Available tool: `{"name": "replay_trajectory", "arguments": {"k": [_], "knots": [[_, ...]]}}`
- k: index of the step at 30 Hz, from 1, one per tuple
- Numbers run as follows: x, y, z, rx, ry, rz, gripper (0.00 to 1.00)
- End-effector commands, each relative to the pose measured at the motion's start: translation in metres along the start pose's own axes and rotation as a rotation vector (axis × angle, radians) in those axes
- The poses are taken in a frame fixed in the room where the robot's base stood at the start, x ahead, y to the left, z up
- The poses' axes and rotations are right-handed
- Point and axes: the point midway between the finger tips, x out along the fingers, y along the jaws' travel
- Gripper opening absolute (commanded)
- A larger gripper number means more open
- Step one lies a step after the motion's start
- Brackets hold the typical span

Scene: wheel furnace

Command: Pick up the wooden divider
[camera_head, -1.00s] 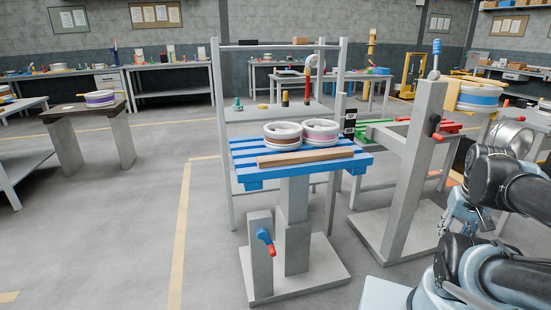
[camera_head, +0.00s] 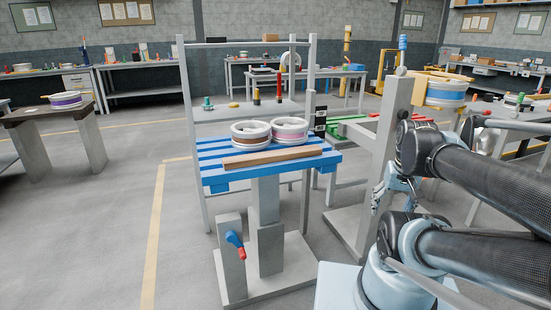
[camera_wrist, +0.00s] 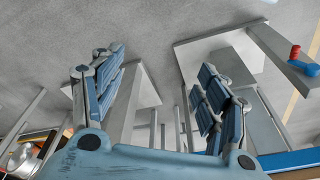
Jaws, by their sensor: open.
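The wooden divider (camera_head: 272,157) is a light brown bar lying flat along the front of a blue slatted table top (camera_head: 212,178). Two white-rimmed wheels, one with a brown band (camera_head: 250,140) and one with a pink band (camera_head: 290,138), sit right behind it. My gripper (camera_head: 381,197) is to the right of the table and apart from the divider. In the wrist view my gripper (camera_wrist: 161,65) is open and empty, its blue fingers wide apart over floor and grey stands. A brown strip at that view's bottom right corner may be the divider.
A grey frame (camera_head: 190,130) rises behind the table. A red-and-blue handle (camera_head: 235,243) sticks out below it.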

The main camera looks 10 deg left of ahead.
Motion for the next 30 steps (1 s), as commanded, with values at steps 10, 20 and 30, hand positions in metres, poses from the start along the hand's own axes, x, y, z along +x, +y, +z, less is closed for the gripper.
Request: {"name": "replay_trajectory", "arguments": {"k": [10,20,30], "knots": [[-0.067,-0.061,-0.081,0.241,-0.079,-0.094,0.69],[-0.115,-0.137,-0.161,0.497,-0.199,-0.15,0.69],[-0.143,-0.235,-0.232,0.75,-0.352,-0.151,0.69]]}}
